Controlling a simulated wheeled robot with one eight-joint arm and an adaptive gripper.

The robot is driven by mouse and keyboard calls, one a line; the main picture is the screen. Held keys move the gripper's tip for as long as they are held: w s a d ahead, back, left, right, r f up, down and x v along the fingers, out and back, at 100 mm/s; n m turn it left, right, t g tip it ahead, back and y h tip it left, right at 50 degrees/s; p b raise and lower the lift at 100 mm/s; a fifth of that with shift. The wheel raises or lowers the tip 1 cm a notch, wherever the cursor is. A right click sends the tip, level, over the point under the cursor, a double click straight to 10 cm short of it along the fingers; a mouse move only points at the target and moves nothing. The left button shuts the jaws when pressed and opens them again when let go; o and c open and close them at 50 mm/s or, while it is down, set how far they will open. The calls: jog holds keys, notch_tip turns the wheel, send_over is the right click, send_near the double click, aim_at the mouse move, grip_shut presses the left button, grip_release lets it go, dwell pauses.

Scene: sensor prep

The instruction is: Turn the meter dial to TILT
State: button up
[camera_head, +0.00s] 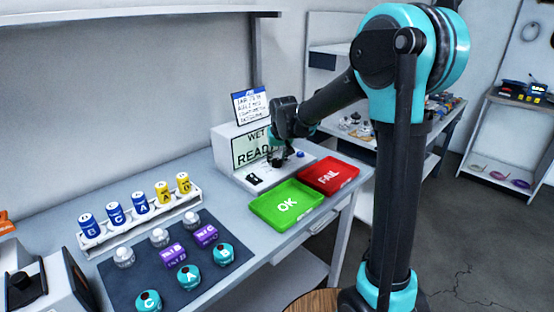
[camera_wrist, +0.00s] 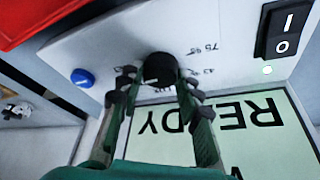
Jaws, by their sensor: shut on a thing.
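The meter (camera_head: 226,152) is a white box at the back of the bench, with a screen (camera_head: 251,147) reading WET and READY. Its round black dial (camera_wrist: 159,66) shows in the wrist view, on the white sloping panel. My gripper (camera_wrist: 158,80) has a finger on each side of the dial and is shut on it. Small printed marks, one like "75", lie around the dial. Others are hidden by the fingers, and I cannot tell where the dial points. In the head view my gripper (camera_head: 279,154) hides most of the dial.
The panel also has a black rocker switch (camera_wrist: 283,32) and a blue button (camera_wrist: 83,78). A green OK tray (camera_head: 268,212) and a red FAIL tray (camera_head: 345,166) stand in front. A dark mat (camera_head: 136,268) with several parts and a rack (camera_head: 97,240) of bottles lie left.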

jog(key=n+y, duration=0.1)
jog(key=n, duration=0.1)
jog(key=n+y, duration=0.1)
jog(key=n, duration=0.2)
jog(key=shift+w+d+n+g, duration=0.1)
jog(key=shift+n+g, duration=0.2)
jog(key=shift+g, duration=0.1)
dwell(0.4)
jog(key=o, duration=1.2)
jog(key=shift+c, duration=0.2)
jog(key=shift+r, duration=0.1)
jog(key=v, duration=1.2)
